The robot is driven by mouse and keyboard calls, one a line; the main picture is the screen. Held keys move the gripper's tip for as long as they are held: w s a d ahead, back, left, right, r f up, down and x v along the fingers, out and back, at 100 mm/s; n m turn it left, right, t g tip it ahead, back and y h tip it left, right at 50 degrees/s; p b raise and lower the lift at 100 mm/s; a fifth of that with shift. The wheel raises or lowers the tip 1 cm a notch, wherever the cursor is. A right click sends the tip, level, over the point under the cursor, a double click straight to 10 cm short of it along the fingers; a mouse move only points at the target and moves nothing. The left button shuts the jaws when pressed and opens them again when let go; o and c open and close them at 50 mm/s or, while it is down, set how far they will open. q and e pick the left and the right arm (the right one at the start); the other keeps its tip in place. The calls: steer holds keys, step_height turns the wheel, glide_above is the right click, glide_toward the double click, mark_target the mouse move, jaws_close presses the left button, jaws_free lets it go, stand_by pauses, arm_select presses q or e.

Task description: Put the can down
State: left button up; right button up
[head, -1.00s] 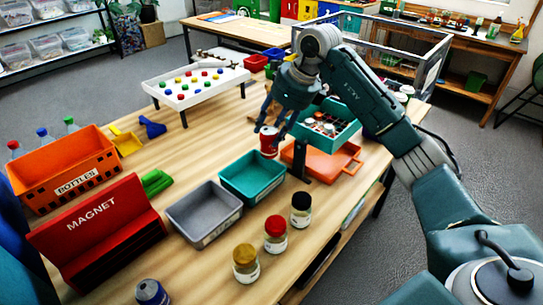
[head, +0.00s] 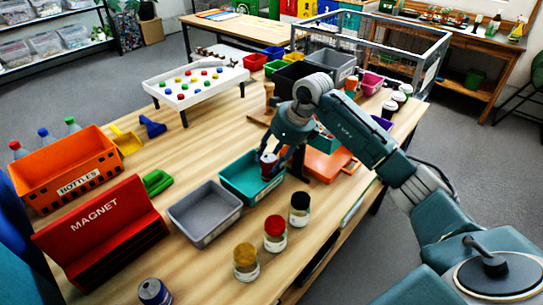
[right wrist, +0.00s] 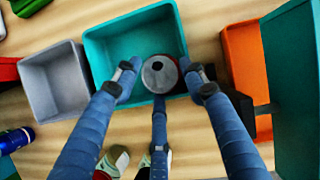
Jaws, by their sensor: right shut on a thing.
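A red can (head: 268,169) is held in my right gripper (head: 270,158) at the teal bin (head: 239,191). In the right wrist view the can's grey top (right wrist: 160,74) sits between the blue fingers, over the lower right part of the teal bin (right wrist: 105,41). The can looks upright. I cannot tell whether its bottom touches the bin floor. My left gripper is not in view. A second, blue can (head: 153,292) stands at the table's front left.
An empty grey bin (head: 205,213) stands left of the teal bin. Jars with yellow (head: 245,258), red (head: 275,233) and black (head: 300,208) lids stand in front. An orange case (head: 325,165) lies to the right. A red MAGNET box (head: 100,235) is at left.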

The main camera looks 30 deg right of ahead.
steer(key=shift+f, duration=0.35)
steer(key=o, duration=0.7)
steer(key=shift+o, duration=0.2)
steer(key=shift+r, duration=0.15)
steer(key=shift+r+p, duration=0.4)
steer(key=shift+r, duration=0.1)
steer(key=b+v, duration=0.2)
steer(key=v, duration=0.9)
steer(key=shift+s+r+b, duration=0.25)
steer(key=shift+b, duration=0.1)
